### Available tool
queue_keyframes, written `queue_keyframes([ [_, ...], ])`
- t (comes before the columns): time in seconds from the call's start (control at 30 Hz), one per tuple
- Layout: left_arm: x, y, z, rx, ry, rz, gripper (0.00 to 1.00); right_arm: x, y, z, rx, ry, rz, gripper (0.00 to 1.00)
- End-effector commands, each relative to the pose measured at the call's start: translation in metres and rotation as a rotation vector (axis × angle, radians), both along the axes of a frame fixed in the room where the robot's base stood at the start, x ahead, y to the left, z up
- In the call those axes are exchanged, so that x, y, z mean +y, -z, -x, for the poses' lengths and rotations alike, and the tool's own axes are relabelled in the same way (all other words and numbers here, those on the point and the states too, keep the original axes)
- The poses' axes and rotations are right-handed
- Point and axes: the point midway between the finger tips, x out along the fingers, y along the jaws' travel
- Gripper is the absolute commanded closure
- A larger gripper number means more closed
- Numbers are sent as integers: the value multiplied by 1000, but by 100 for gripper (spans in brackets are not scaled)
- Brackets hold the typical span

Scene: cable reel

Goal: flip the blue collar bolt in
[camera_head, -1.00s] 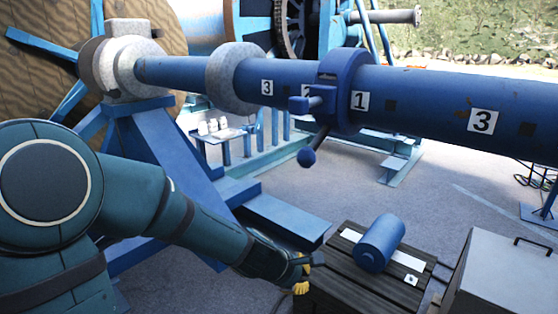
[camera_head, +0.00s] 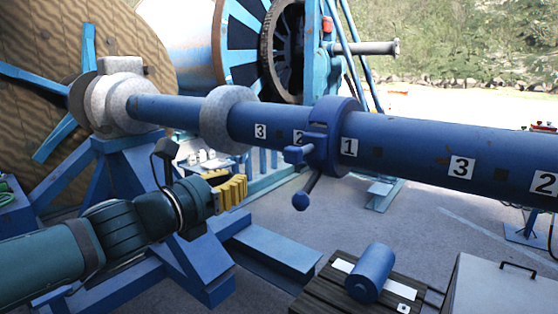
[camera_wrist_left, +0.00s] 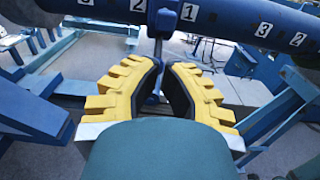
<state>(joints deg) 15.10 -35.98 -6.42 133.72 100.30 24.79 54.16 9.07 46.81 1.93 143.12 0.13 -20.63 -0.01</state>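The blue collar (camera_head: 330,137) is clamped around the long blue shaft, beside the number 1 label. Its bolt has a blue block on the collar's left side and a rod with a ball end (camera_head: 301,201) hanging down and slightly left. In the left wrist view the bolt's rod (camera_wrist_left: 158,48) hangs beyond the fingertips; its lower end is partly hidden. My left gripper (camera_head: 232,190), with yellow ribbed fingers, is left of the ball and below the shaft, apart from it. Its fingers (camera_wrist_left: 164,66) are open with a narrow gap, and nothing is seen held. My right gripper is not in view.
The blue shaft (camera_head: 420,146) spans the view above my gripper. A blue stand (camera_head: 190,262) stands below its left end. A blue cylinder (camera_head: 371,272) lies on a dark slatted crate (camera_head: 332,300) at the lower right, beside a grey box (camera_head: 500,288). The floor beneath the collar is open.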

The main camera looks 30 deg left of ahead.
Motion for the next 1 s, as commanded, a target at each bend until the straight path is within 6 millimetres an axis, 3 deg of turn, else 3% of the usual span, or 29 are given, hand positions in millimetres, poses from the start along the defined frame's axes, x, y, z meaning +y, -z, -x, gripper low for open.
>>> queue_keyframes([
  [0.37,-1,2,-8,4,2,-4,100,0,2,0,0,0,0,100],
  [1.0,-9,2,-117,6,1,-3,100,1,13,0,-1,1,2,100],
])
